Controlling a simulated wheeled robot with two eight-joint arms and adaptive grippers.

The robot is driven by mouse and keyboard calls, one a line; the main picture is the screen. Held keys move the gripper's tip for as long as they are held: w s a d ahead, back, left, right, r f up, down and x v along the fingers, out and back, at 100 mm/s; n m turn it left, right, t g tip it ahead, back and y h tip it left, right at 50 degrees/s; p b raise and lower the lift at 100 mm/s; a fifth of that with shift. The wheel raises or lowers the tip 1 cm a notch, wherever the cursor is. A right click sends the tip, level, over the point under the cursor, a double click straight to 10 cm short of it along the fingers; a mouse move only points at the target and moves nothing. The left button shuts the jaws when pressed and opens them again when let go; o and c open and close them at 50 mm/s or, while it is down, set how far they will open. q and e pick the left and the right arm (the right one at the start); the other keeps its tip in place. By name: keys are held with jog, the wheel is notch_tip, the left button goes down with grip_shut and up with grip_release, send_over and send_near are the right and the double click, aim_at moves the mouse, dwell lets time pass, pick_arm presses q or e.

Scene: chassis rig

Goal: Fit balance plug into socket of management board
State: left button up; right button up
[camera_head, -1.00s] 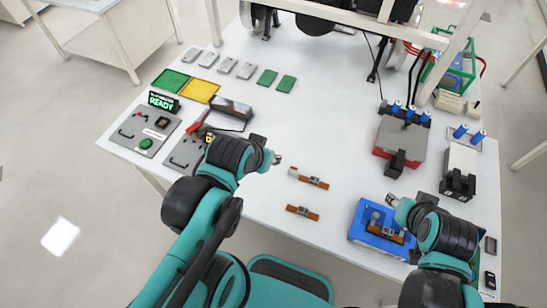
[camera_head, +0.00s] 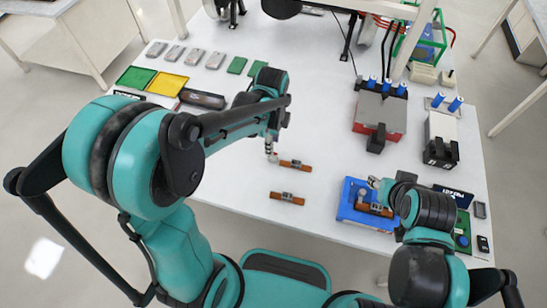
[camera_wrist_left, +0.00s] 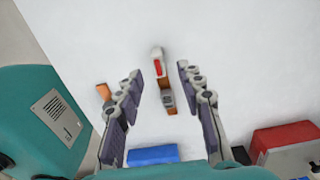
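A small orange-brown strip (camera_head: 294,164) with a grey clip lies on the white table; in the left wrist view this strip (camera_wrist_left: 168,97) has a white and red end. A similar strip (camera_head: 287,198) lies nearer the table's front edge. A third orange piece (camera_head: 374,209) sits in a blue fixture (camera_head: 349,213). I cannot tell which part is the balance plug or the socket. My left gripper (camera_head: 271,155) points down at the far strip's left end. Its fingers are open on either side of that strip, apparently empty. My right gripper (camera_head: 374,182) is at the blue fixture; its fingers are too small to judge.
A grey and red box (camera_head: 378,112) with blue-topped posts and a dark-fronted box (camera_head: 441,138) stand at the right. Green (camera_head: 134,76) and yellow (camera_head: 167,84) mats lie at the back left. A frame stands at the back.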

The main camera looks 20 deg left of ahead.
aim_at(273, 157)
pick_arm(q)
jog(key=f+b, duration=0.1)
jog(key=f, duration=0.2)
jog(key=f+b, duration=0.2)
jog(key=f, duration=0.1)
jog(key=shift+s+d+f, duration=0.15)
jog(key=shift+d+f, duration=0.05)
jog(key=shift+f, duration=0.2)
jog(key=shift+r, duration=0.1)
jog(key=shift+c, duration=0.3)
grip_shut()
